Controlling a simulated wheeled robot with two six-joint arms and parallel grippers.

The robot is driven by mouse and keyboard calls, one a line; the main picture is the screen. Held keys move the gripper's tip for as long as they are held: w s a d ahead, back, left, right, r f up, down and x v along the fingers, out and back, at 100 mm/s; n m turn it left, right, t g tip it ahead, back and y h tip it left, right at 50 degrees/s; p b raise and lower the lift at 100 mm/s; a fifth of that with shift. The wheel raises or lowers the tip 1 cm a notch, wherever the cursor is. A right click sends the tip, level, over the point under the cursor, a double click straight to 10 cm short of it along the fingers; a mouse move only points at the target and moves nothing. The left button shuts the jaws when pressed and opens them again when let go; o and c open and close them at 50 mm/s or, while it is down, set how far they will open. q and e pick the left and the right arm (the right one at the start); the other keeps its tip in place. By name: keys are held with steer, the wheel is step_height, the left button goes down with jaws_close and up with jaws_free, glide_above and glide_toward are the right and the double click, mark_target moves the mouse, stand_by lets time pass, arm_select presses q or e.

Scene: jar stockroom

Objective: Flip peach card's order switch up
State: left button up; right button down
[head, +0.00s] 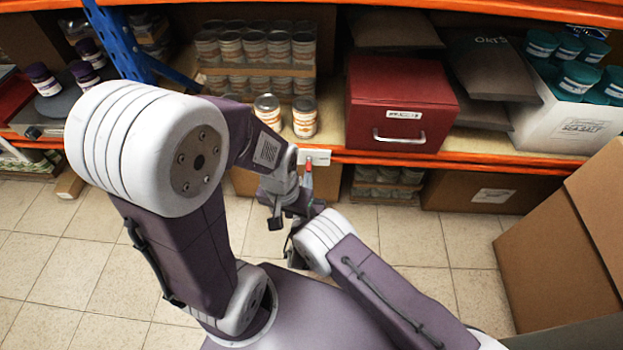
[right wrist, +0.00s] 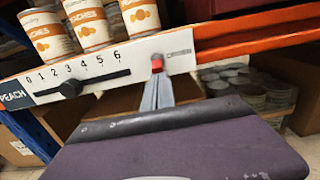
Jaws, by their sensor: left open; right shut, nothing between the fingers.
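The card also shows small in the head view (head: 318,154). My right gripper (right wrist: 157,82) is shut and empty, its fingertips right below the switch; I cannot tell whether they touch. The switch's position is partly hidden by the fingers. My left gripper (head: 275,222) is open and empty, lower in the head view.
Peach jars (right wrist: 92,25) stand on the shelf above the card. A red box (head: 400,105) stands to the right on that shelf. The orange shelf edge (head: 470,164) runs across. A large cardboard box (head: 545,250) stands at the right. My two arms are close together.

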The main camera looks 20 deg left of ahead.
steer(key=shift+s+r+p, duration=0.15)
steer(key=shift+r+p, duration=0.25)
steer(key=shift+p, duration=0.1)
steer(key=s+d+r+p, duration=0.1)
steer(key=d+r+p, duration=0.7)
steer(key=d+r, duration=0.3)
steer(key=shift+s+d+p, duration=0.15)
steer(key=shift+d+p, duration=0.2)
